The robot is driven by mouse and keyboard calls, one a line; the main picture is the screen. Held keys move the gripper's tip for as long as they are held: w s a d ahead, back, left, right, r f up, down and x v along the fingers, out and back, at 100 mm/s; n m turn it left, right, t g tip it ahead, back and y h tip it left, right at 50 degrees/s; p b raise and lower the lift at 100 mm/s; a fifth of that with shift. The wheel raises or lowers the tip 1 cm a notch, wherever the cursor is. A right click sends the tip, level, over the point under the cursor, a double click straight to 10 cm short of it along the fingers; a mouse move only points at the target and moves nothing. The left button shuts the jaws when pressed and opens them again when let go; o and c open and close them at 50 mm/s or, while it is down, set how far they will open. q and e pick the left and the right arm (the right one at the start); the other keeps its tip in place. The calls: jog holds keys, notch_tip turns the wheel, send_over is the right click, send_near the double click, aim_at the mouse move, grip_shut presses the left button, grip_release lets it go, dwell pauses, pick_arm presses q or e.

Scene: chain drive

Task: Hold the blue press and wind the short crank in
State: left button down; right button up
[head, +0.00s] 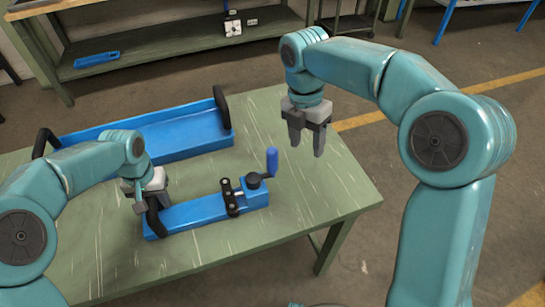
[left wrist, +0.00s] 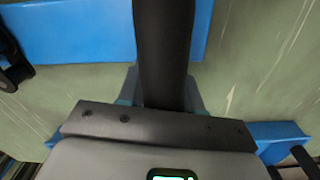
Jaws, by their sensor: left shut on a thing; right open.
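The blue press (head: 190,216) lies on the green table, with a black handle (head: 155,217) at its left end. My left gripper (head: 153,196) is shut on that handle; in the left wrist view the dark handle (left wrist: 163,50) runs up between the fingers. The short crank (head: 256,180) is at the press's right end, with an upright blue knob (head: 272,161). Black links with rollers (head: 229,198) sit beside the crank block. My right gripper (head: 306,143) is open and empty, fingers down, above and right of the knob, apart from it.
A blue tray (head: 180,134) with black end handles stands behind the press on the table (head: 325,190). The table's right part is clear. A bench with a shelf (head: 165,48) stands at the back, holding a small blue tray (head: 96,60).

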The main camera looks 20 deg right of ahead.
aim_at(273, 158)
jog(key=a+r+n, duration=0.1)
jog(key=a+r, duration=0.1)
jog(key=w+a+r+n+t, duration=0.1)
jog(key=a+n, duration=0.1)
jog(key=w+a+r+n, duration=0.1)
jog(key=a+r, duration=0.1)
jog(key=a, duration=0.1)
jog(key=shift+w+r+n+t, duration=0.1)
jog(key=shift+r+n+t, duration=0.2)
jog(key=shift+r+n, duration=0.1)
jog(key=shift+a+f+y, duration=0.1)
jog(key=shift+a+y, duration=0.05)
jog(key=shift+y, duration=0.15)
notch_tip(273, 158, down, 12)
jog(key=shift+r, duration=0.2)
jog(key=shift+c, duration=0.3)
grip_shut()
